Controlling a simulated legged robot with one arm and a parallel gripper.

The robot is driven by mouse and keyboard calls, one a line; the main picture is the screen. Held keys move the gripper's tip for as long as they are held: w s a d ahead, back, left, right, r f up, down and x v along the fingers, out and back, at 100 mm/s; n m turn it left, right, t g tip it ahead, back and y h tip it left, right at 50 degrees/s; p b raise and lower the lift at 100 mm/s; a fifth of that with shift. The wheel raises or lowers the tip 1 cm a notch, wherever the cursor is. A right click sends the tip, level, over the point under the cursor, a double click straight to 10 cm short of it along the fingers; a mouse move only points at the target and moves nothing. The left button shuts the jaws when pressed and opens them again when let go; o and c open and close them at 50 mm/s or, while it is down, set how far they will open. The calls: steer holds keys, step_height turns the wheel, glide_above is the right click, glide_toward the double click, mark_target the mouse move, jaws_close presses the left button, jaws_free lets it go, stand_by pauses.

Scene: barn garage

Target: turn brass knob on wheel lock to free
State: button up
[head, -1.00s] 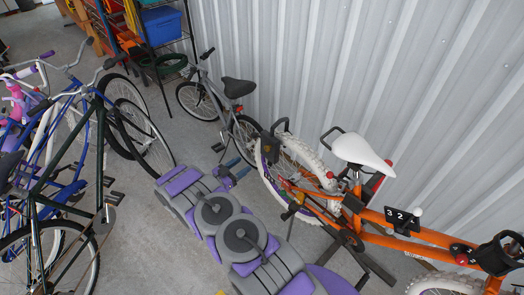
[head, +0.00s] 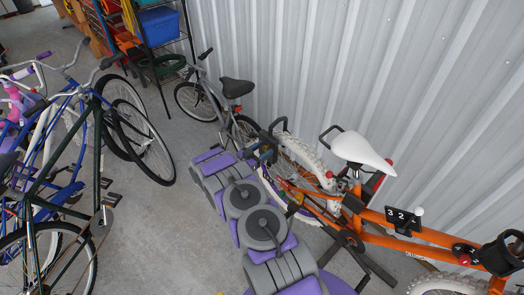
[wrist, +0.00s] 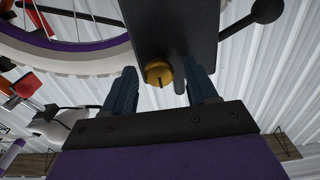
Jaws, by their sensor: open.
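The brass knob (wrist: 158,73) sits on the underside of the dark wheel lock (wrist: 178,30) in the wrist view, with a dark slot in its face. My gripper (wrist: 164,80) is open, one blue finger on each side of the knob. Gaps show between the fingers and the knob. In the head view the lock (head: 268,148) is at the white-tyred rear wheel (head: 302,150) of the orange bike, and my gripper (head: 254,153) is beside it. The knob is hidden in the head view.
The orange bike (head: 425,235) stands along the corrugated metal wall (head: 400,70). A grey bike (head: 205,95) stands beyond the lock. Several bikes (head: 75,165) crowd the left. Bare concrete floor (head: 150,230) lies between them and my arm.

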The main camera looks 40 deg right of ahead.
steer(key=c, duration=1)
steer(key=shift+c, duration=0.2)
steer(key=m+p, duration=0.1)
steer(key=m, duration=0.3)
steer(key=shift+p, duration=0.35)
steer(key=m, duration=0.4)
steer(key=shift+s+f+m, duration=0.1)
steer(key=shift+f+m, duration=0.05)
steer(key=shift+m, duration=0.15)
steer(key=shift+s+f+m+b, duration=0.15)
steer(key=shift+m+b, duration=1.25)
steer(key=shift+m, duration=0.9)
steer(key=shift+f+m+b, duration=0.1)
steer(key=shift+m+b, duration=1.25)
steer(key=shift+m, duration=0.95)
steer(key=shift+s, duration=0.1)
